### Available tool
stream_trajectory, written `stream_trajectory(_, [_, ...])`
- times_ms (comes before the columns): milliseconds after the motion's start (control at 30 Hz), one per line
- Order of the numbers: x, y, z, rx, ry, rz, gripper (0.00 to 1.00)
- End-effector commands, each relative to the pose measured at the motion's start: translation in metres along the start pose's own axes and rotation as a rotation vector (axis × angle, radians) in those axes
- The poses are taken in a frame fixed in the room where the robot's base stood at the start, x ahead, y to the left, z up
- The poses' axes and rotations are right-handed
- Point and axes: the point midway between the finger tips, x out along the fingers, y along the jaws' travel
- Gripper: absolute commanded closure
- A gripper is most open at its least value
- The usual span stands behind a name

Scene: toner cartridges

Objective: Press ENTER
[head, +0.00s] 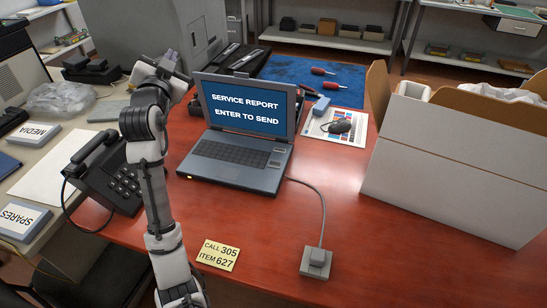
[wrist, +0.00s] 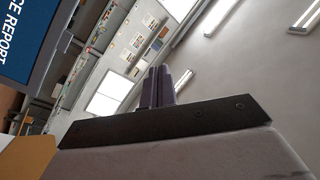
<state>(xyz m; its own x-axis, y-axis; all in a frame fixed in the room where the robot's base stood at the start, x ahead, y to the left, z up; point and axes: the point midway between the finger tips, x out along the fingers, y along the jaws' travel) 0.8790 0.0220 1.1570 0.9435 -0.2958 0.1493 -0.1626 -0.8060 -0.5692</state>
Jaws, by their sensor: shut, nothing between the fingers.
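An open laptop stands on the red-brown table in the head view. Its screen (head: 248,104) reads "SERVICE REPORT" and "ENTER TO SEND". Its dark keyboard (head: 230,150) faces the front, and the key labels are too small to read. A corner of the screen also shows in the wrist view (wrist: 36,30). My gripper (head: 170,62) is raised up and left of the screen, apart from the laptop. In the wrist view its fingers (wrist: 157,88) are together with nothing between them, pointing up toward the ceiling lights.
A grey box (head: 316,262) on a cable sits right of a yellow note (head: 218,255). A black telephone (head: 108,175) stands left, partly behind my arm. A large open carton (head: 455,160) fills the right. The table front is mostly clear.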

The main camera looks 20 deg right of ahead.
Motion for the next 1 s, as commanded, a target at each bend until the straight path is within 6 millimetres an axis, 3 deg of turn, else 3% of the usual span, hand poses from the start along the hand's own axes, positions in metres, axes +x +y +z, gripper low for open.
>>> stream_trajectory(100, [0.022,0.056,0.008,0.044,-0.049,0.165,1.00])
stream_trajectory(300, [0.039,0.153,0.025,0.134,-0.119,0.452,1.00])
stream_trajectory(600, [0.024,0.285,0.057,0.293,-0.195,0.885,1.00])
stream_trajectory(800, [0.006,0.331,0.073,0.361,-0.217,1.063,1.00])
stream_trajectory(1000, [-0.001,0.343,0.077,0.381,-0.221,1.114,1.00])
